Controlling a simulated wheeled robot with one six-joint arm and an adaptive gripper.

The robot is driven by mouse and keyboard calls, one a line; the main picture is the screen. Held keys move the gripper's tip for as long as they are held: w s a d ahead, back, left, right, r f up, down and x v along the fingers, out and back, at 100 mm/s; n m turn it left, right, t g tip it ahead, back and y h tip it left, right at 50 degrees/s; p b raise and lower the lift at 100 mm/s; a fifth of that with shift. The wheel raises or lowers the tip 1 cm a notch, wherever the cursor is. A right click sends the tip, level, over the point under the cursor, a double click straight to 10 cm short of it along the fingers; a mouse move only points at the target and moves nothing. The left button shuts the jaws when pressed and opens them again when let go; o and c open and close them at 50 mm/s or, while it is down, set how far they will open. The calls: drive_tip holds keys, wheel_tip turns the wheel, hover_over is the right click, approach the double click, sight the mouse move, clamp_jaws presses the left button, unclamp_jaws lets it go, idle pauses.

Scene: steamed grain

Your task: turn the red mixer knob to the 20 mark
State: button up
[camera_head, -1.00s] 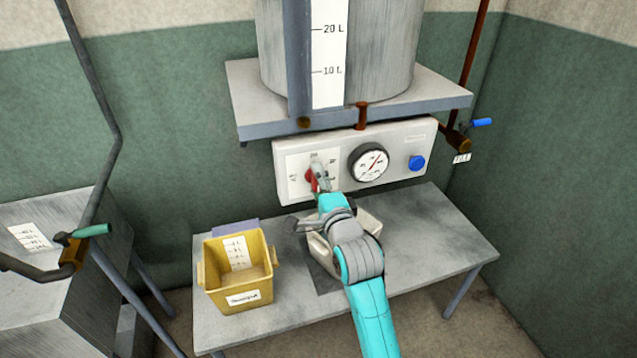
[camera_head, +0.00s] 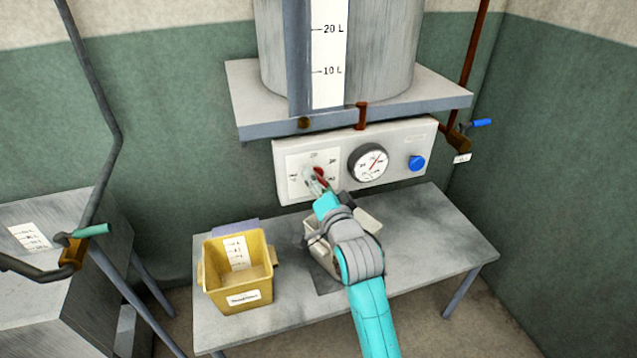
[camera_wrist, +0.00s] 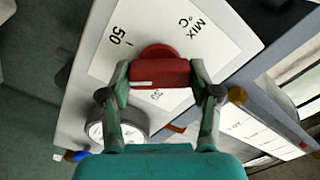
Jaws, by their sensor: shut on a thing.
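The red mixer knob (camera_head: 319,173) is on a white dial plate (camera_head: 297,160) at the left of the control panel. In the wrist view the knob (camera_wrist: 159,71) sits between the two fingertips of my gripper (camera_wrist: 160,78), which is shut on it. The wrist view shows "MIX °C" and a "50" mark on the plate (camera_wrist: 110,55); another mark below the knob is too small to read surely. In the head view my gripper (camera_head: 317,182) partly covers the dial, and I cannot read where the knob points.
A round gauge (camera_head: 368,162) and a blue knob (camera_head: 416,162) are right of the dial. A yellow bucket (camera_head: 215,284) and a pale container (camera_head: 368,218) stand on the grey table (camera_head: 440,240) below. A metal tank (camera_head: 385,50) stands on the shelf above.

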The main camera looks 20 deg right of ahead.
drive_tip(key=n, duration=2.8)
drive_tip(key=shift+f, duration=0.1)
drive_tip(key=shift+n, duration=0.3)
drive_tip(key=o, duration=1.1)
drive_tip(key=shift+o, duration=0.2)
drive_tip(key=s, duration=1.2)
